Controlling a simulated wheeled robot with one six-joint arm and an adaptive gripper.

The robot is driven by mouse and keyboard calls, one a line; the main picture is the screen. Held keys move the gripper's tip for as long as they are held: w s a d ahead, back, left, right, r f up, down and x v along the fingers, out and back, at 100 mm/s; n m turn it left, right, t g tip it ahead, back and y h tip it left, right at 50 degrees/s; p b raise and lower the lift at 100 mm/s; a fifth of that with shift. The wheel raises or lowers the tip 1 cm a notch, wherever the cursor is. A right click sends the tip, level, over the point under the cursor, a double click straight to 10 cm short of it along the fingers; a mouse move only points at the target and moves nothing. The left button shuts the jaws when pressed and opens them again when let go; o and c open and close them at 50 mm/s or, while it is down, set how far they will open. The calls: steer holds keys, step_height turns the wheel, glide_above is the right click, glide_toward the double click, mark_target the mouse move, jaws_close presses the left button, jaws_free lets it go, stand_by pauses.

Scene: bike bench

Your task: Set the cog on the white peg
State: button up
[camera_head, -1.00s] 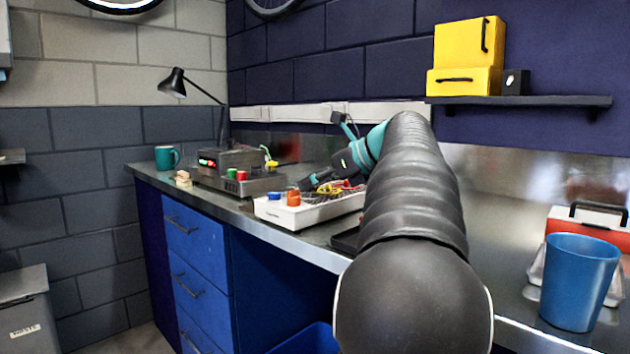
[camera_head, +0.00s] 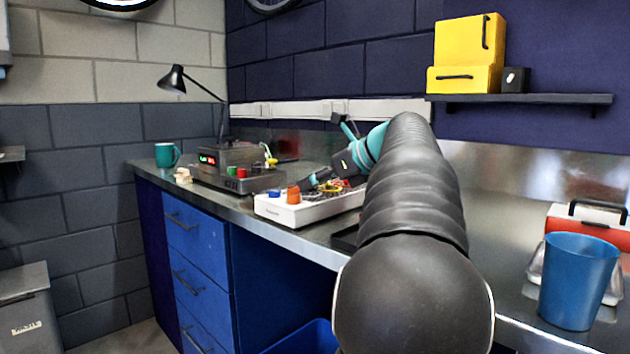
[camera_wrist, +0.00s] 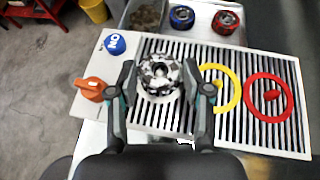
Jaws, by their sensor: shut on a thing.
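My gripper (camera_wrist: 160,78) is shut on the cog (camera_wrist: 158,76), a grey and white toothed wheel held between the two fingertips in the wrist view. It is over the white ribbed board (camera_wrist: 150,122), to the right of the blue and orange knobs. In the head view my gripper (camera_head: 318,180) is low over the same white board (camera_head: 290,214), and the cog cannot be made out there. I cannot pick out the white peg with certainty; the cog and fingers cover part of the board.
On the board are a blue knob (camera_wrist: 114,44), an orange knob (camera_wrist: 92,89), a yellow ring (camera_wrist: 235,88) and a red ring (camera_wrist: 268,97). Blue (camera_wrist: 182,16) and red (camera_wrist: 226,20) round items lie beyond it. A grey device (camera_head: 236,168) stands left; a blue cup (camera_head: 578,282) stands right.

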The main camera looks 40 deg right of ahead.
steer(key=shift+f, duration=0.35)
steer(key=o, duration=0.9)
steer(key=shift+p+v, duration=0.8)
steer(key=shift+v, duration=0.6)
steer(key=v, duration=0.8)
